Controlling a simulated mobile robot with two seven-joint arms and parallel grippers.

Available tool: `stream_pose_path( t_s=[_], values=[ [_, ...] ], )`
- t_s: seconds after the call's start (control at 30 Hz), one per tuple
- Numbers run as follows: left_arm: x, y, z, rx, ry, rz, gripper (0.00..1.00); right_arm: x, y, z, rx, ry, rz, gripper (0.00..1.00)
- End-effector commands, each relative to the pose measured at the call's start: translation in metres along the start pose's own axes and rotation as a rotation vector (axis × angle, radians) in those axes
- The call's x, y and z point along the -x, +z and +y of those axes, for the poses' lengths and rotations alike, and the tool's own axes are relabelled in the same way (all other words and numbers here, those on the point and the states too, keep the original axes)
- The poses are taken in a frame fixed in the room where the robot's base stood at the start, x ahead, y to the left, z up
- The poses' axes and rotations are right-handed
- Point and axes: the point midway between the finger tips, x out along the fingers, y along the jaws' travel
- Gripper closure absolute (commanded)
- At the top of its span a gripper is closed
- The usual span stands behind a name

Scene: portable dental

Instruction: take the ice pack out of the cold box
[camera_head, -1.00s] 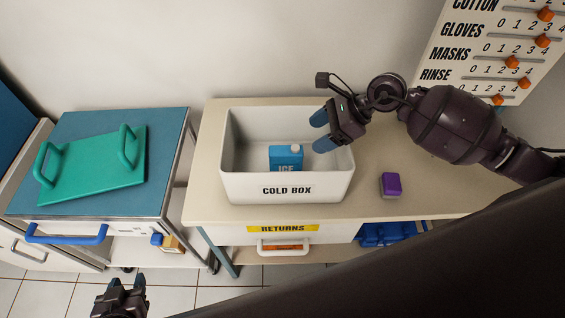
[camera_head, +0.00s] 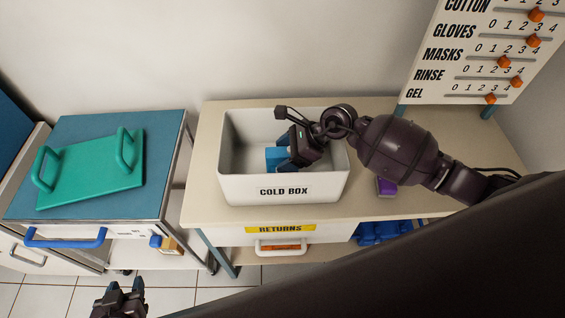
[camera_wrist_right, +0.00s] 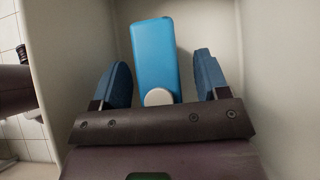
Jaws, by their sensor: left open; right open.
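The white cold box (camera_head: 232,187) stands on the beige table. The blue ice pack (camera_head: 275,155) is inside it, partly hidden by my right gripper (camera_head: 284,150) in the head view. In the right wrist view the ice pack (camera_wrist_right: 156,55) stands out with its white cap (camera_wrist_right: 158,97) nearest to me. The two blue fingers of my right gripper (camera_wrist_right: 162,85) are open, one on each side of it, with gaps visible. My left gripper (camera_head: 124,288) is open and empty, low over the floor at the bottom left.
A purple block (camera_head: 386,187) sits right of the box, partly behind my right arm. A teal tray with handles (camera_head: 92,170) lies on the blue-topped cart (camera_head: 165,140). A slider board (camera_head: 480,55) stands at the back right. A returns drawer (camera_head: 283,245) is below the table top.

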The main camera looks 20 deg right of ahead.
Motion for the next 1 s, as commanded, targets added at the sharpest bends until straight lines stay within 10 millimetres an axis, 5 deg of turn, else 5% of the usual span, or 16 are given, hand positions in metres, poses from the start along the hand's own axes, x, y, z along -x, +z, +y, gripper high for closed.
stream_pose_path(
  t_s=[0.27,0.67,1.0],
  values=[
    [-0.0016,-0.0027,0.0002,-0.001,0.001,0.005,0.54,-0.0021,-0.0003,-0.0001,0.000,0.000,0.001,0.33],
    [-0.0031,-0.0052,0.0003,-0.001,0.001,0.010,0.54,-0.0019,-0.0003,-0.0001,0.000,0.000,0.001,0.95],
    [-0.0024,-0.0046,0.0002,-0.001,0.001,0.008,0.54,0.0023,0.0044,-0.0008,0.003,-0.002,-0.001,0.95]
  ],
)
